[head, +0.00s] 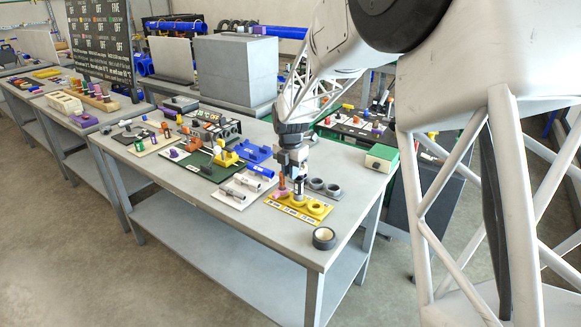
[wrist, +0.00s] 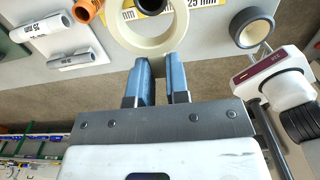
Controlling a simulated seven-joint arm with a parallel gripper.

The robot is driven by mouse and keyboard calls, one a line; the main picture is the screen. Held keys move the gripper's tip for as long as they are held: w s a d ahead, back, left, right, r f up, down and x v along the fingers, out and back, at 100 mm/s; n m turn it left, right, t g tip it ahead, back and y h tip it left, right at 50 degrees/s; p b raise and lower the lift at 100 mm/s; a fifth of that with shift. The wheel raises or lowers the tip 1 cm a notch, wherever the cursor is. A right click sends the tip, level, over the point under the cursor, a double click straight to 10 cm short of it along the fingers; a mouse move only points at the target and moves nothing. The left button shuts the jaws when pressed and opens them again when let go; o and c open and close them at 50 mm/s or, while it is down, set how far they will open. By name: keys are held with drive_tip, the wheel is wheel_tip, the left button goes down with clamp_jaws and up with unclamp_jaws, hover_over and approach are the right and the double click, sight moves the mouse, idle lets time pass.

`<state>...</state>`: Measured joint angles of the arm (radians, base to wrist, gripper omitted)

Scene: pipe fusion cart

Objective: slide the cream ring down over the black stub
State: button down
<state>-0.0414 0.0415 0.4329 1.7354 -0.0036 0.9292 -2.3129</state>
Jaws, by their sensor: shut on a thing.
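The cream ring (wrist: 126,42) is large in the wrist view, with its near wall between the blue fingers of my gripper (wrist: 160,62). My gripper is shut on it. The black stub (wrist: 152,5) shows through the ring's opening at the top edge of the wrist view, cut off by the frame. I cannot tell from this view how high the ring is relative to the stub's top. In the head view, my gripper (head: 293,172) hangs over the yellow labelled board (head: 273,203), beside a dark upright stub (head: 298,187). The cream ring is not clearly made out there.
An orange-pink stub (head: 282,188) stands just left of the dark one. Yellow rings (head: 316,208) lie on the board, and grey rings (head: 332,190) sit behind it. A dark-sided roll (head: 324,238) is near the table's front corner.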

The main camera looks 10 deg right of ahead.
drive_tip(key=shift+f, duration=0.8)
drive_tip(key=shift+f, duration=1.75)
idle(2.0)
drive_tip(key=c, duration=1)
unclamp_jaws()
drive_tip(key=shift+c, duration=0.2)
drive_tip(key=shift+r, duration=0.1)
drive_tip(key=shift+r, duration=3.8)
drive_tip(key=shift+s, duration=0.1)
